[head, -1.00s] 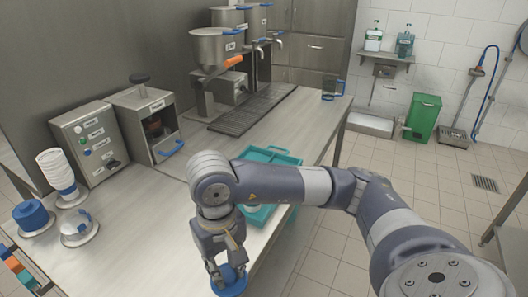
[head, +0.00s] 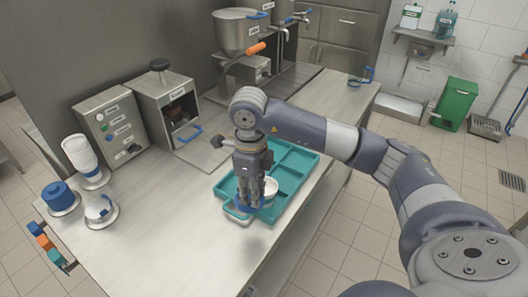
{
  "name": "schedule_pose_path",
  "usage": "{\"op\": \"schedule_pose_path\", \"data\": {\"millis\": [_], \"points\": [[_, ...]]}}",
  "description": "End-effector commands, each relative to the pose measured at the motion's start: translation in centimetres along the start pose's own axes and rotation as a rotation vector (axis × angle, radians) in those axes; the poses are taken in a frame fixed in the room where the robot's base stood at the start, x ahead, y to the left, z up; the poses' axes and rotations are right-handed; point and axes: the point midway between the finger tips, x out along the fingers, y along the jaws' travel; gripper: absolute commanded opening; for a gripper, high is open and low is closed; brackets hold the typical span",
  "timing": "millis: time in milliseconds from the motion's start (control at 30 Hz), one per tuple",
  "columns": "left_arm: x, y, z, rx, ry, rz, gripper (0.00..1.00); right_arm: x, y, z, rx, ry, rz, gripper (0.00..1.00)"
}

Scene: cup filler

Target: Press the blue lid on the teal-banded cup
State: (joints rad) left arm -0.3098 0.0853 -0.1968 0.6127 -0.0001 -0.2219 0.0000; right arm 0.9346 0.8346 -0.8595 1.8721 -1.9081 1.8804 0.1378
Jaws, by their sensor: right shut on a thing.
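My right gripper (head: 254,203) points down over the front left part of the teal tray (head: 225,186). It is shut on the blue lid (head: 266,202), which is partly hidden behind the fingers. A white cup (head: 271,188) stands in the tray just right of the fingers. The gripper hides part of this cup, and I cannot make out a teal band on it. I cannot tell whether the lid touches the cup or the tray. My left gripper is not in view.
A stack of white cups (head: 80,153), a blue stack (head: 58,196) and a clear dome (head: 99,208) stand at the left. Control boxes (head: 110,128) and dispensers (head: 240,32) line the back. The front middle of the counter is clear.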

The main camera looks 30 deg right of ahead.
Motion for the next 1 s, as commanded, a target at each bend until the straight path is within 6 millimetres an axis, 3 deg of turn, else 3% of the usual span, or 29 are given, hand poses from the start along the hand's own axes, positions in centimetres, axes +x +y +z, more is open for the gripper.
{"op": "schedule_pose_path", "data": {"millis": [100, 233, 600, 800, 1000], "points": [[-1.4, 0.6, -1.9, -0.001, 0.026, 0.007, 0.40, -1.1, -1.5, 0.1, 0.288, 0.003, -0.001, 0.13], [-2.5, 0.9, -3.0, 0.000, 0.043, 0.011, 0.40, -1.8, -3.0, 0.0, 0.603, 0.006, -0.003, 0.13], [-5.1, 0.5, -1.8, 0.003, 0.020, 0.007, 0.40, -3.3, -6.9, -0.4, 1.419, 0.012, -0.016, 0.13], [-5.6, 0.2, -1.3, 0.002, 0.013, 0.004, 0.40, -3.6, -7.9, -0.6, 1.639, 0.011, -0.021, 0.13], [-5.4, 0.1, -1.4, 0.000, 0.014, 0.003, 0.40, -3.2, -8.1, -0.6, 1.685, 0.011, -0.022, 0.13]]}}
